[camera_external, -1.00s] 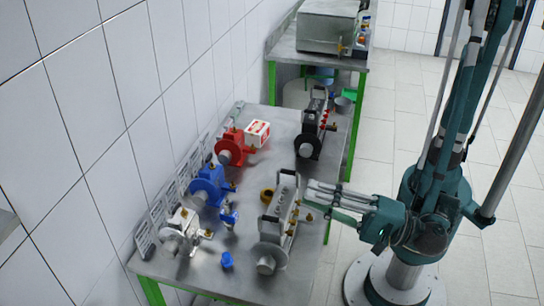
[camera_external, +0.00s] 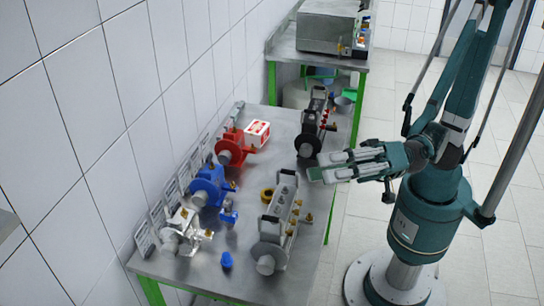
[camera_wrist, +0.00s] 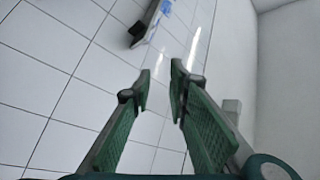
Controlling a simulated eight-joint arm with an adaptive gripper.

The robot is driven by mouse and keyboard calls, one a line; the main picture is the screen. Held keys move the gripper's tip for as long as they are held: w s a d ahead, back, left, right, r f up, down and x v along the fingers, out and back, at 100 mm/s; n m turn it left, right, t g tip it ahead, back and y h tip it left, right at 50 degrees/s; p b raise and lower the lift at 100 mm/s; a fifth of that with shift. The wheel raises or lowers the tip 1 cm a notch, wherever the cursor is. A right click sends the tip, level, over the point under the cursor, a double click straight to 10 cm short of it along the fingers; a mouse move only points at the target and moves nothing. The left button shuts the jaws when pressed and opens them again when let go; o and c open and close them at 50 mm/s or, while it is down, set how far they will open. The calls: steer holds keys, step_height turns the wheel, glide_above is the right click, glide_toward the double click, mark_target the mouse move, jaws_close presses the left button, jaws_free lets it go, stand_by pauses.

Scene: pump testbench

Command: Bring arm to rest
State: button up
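My gripper (camera_external: 318,174) is held out to the left from my arm, over the right part of the metal table, between the black manifold and the grey manifold in the external view. In the wrist view my gripper (camera_wrist: 162,85) shows two green-padded fingers standing apart with nothing between them. Past the fingers are white wall tiles (camera_wrist: 60,70) and a dark object (camera_wrist: 145,25), too unclear to name. My gripper appears apart from the things on the table.
The metal table (camera_external: 205,268) holds a grey manifold (camera_external: 281,215), a black manifold (camera_external: 313,125), a red pump (camera_external: 233,150), a blue pump (camera_external: 209,186), a silver pump (camera_external: 182,232) and a red-white box (camera_external: 257,133). A second table with a metal box (camera_external: 326,27) stands behind. Floor at right is clear.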

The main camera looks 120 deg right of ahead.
steer(key=s+d+f+n+g, duration=0.3)
steer(key=s+d+f+g, duration=0.1)
steer(key=s+f, duration=0.5)
steer(key=s+d+f+n+g, duration=0.3)
steer(key=s+d+f+g, duration=0.2)
steer(key=s+f, duration=0.3)
steer(key=s+d+f+n+g, duration=0.3)
steer(key=s+d+f+g, duration=0.2)
steer(key=s, duration=0.7)
step_height(320, 180, down, 5)
steer(key=shift+d+r+n+h, duration=0.2)
steer(key=shift+d+n+h, duration=0.15)
steer(key=shift+d, duration=0.65)
steer(key=shift+o, duration=0.3)
